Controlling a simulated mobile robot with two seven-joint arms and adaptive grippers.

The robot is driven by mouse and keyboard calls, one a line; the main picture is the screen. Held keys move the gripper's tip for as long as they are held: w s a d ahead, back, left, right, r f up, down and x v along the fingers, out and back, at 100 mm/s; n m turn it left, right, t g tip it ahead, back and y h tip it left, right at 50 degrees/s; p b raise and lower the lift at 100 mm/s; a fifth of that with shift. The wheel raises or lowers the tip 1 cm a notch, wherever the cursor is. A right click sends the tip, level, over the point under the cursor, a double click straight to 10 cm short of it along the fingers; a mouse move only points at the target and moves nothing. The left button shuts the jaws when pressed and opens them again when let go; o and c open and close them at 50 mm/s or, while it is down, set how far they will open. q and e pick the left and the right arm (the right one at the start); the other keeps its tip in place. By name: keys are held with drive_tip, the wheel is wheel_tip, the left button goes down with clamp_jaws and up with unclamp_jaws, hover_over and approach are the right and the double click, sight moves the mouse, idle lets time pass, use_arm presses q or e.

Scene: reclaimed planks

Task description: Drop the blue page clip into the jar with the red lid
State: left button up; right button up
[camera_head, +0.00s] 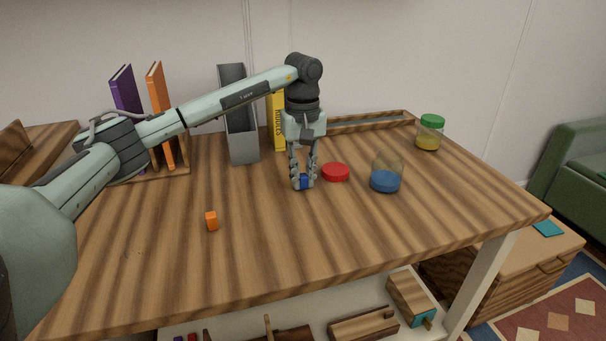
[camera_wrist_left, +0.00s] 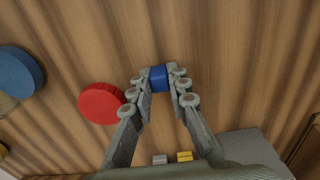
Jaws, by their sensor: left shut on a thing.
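The blue page clip (camera_head: 305,182) is a small blue block between the fingertips of my left gripper (camera_head: 303,184); it also shows in the left wrist view (camera_wrist_left: 159,78). The gripper is shut on it and points down, low over or at the table top; I cannot tell if the clip touches the wood. The red lid (camera_head: 335,172) lies flat on the table just right of the gripper. My right gripper is not in view.
A jar with a green lid (camera_head: 430,132) stands at the back right. A grey file holder (camera_head: 240,130), a yellow book (camera_head: 276,122) and a rack with purple and orange books (camera_head: 158,100) stand behind. An orange block (camera_head: 211,221) lies front left. The table front (camera_head: 300,240) is clear.

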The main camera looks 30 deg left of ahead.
use_arm(q)
drive_tip(key=o, duration=0.4)
drive_tip(key=shift+f, duration=0.15)
drive_tip(key=shift+c, duration=0.2)
drive_tip(key=o, duration=0.5)
drive_tip(key=shift+c, duration=0.2)
